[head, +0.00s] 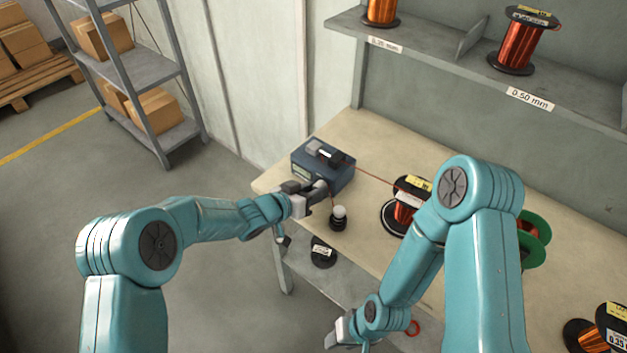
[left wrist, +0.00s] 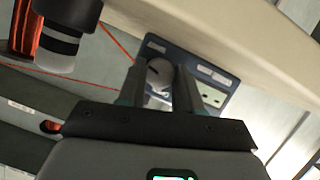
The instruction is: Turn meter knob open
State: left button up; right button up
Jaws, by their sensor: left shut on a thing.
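The dark blue meter (head: 322,168) stands on the bench near its left corner. My left gripper (head: 316,190) reaches its front face from the left. In the left wrist view the meter's panel (left wrist: 212,75) faces me, and a round grey knob (left wrist: 159,72) with a dark mark sits between the two fingers of my left gripper (left wrist: 160,88). The fingers are shut on the knob; they hide it in the head view. My right gripper (head: 343,333) is low at the bottom edge, and its fingers are not clear.
A copper wire spool (head: 407,205) stands further right. Shelves with wire spools (head: 524,42) hang above the bench.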

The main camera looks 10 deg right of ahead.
pick_arm(q)
jog(key=shift+n+g+h+p, duration=0.3)
jog(key=shift+n+h+p, duration=0.1)
jog(key=shift+n+p, duration=0.35)
jog(key=shift+n+g, duration=0.3)
jog(key=shift+n, duration=0.25)
pick_arm(e)
jog(key=shift+r, duration=1.5)
pick_arm(q)
jog(key=shift+f+h, duration=0.1)
jog(key=shift+h, duration=0.3)
jog(key=o, duration=1)
jog(key=shift+a, duration=0.1)
jog(key=v, duration=1.6)
jog(key=shift+b, duration=0.35)
pick_arm(e)
jog(key=shift+f, duration=0.6)
pick_arm(q)
jog(key=shift+a, duration=0.1)
